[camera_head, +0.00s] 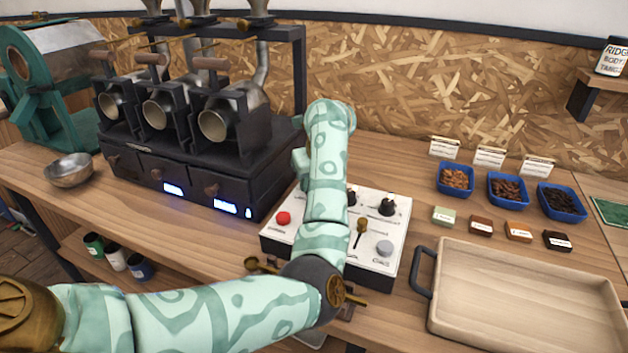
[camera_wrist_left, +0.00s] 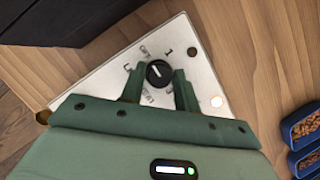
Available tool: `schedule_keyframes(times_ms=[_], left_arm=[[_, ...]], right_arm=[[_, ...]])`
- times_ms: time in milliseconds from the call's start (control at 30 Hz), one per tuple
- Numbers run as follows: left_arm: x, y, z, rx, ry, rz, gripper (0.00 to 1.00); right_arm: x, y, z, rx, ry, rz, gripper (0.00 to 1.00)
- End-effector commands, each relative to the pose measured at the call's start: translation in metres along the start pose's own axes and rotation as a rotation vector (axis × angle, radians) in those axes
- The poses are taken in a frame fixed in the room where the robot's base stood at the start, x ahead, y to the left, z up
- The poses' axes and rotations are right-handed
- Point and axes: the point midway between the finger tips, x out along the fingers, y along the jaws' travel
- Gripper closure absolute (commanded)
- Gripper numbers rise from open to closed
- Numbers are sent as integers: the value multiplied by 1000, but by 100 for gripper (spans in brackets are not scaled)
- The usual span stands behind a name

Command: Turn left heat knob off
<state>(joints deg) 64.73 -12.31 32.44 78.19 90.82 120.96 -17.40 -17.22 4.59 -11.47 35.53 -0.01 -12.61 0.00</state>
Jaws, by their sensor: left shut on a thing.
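The white control panel (camera_head: 275,243) sits on the wooden counter in the head view, partly covered by my left arm. A black knob (camera_wrist_left: 158,72) with a white pointer line shows on the panel (camera_wrist_left: 118,82) in the wrist view, with printed marks around it. The pointer slants toward the upper left. My left gripper (camera_wrist_left: 159,84) is shut on this knob, one finger on each side. In the head view my arm hides that knob and the fingertips. Another black knob (camera_head: 387,206) is at the panel's right. My right gripper is not in view.
The panel also holds a red button (camera_head: 283,218), a brass lever (camera_head: 361,230) and a grey button (camera_head: 384,248). A black roaster (camera_head: 190,165) stands close on the left. Blue bean trays (camera_head: 508,191) and a wooden tray (camera_head: 520,335) are on the right.

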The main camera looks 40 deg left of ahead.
Motion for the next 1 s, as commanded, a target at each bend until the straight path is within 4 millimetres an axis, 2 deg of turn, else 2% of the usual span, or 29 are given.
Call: schedule_keyframes(times_ms=[100, 133, 200, 467, 567, 667, 1000], left_arm=[[2, 0, -3, 1, 7, 1, 91], [2, 0, -3, 1, 7, 1, 60], [2, 0, -2, 1, 6, 1, 47], [0, 0, -1, 1, 3, 0, 47], [-8, 0, 0, 0, 1, -2, 47], [-28, -1, 1, 1, 0, -6, 47], [-121, -1, 2, -1, 2, -8, 47]], right_arm=[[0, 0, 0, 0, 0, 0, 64], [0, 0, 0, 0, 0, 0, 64], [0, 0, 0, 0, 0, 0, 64], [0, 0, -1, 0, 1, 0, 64], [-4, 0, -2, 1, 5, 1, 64], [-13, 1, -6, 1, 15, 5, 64], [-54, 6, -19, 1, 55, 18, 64]])
